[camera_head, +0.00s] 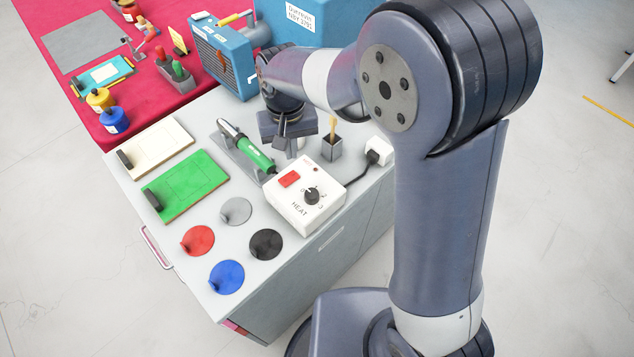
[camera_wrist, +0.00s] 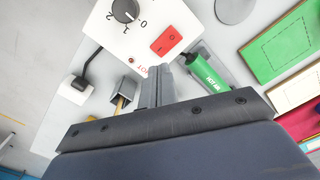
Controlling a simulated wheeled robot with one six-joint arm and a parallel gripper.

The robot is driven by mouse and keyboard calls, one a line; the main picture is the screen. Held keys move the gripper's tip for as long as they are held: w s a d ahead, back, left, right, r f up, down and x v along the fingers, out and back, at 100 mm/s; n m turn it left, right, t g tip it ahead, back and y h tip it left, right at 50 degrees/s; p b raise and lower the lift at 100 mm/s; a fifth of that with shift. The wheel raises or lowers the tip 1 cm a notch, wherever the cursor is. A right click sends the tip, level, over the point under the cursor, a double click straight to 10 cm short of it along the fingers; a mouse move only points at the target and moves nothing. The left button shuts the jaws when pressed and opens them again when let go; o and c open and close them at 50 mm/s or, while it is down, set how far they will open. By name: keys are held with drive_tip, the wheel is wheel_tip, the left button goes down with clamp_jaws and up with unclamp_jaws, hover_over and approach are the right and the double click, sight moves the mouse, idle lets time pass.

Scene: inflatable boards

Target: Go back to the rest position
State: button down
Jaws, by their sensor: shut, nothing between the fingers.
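My gripper (camera_head: 282,137) points down over the back part of the grey cabinet top, between the green hot-air tool and a small grey holder. In the wrist view its two fingers (camera_wrist: 156,84) are pressed together with nothing between them. The green hot-air tool (camera_head: 254,153) rests on a grey stand to the left of my gripper. The white heat control box (camera_head: 304,195), with a red switch and black knob, sits just in front of it. The fingertips' exact height above the top cannot be told.
The grey holder (camera_head: 332,147) with a yellowish stick and a white plug block (camera_head: 379,150) stand to the right. Green (camera_head: 186,186) and cream boards and several coloured discs lie left and front. A red-covered table (camera_head: 60,20) with a blue machine (camera_head: 222,55) is behind.

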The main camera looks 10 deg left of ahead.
sight(294, 175)
drive_tip(key=shift+f, duration=0.1)
wheel_tip(294, 175, down, 7)
drive_tip(key=b, duration=0.5)
drive_tip(key=shift+b, duration=0.35)
drive_tip(key=shift+r, duration=0.3)
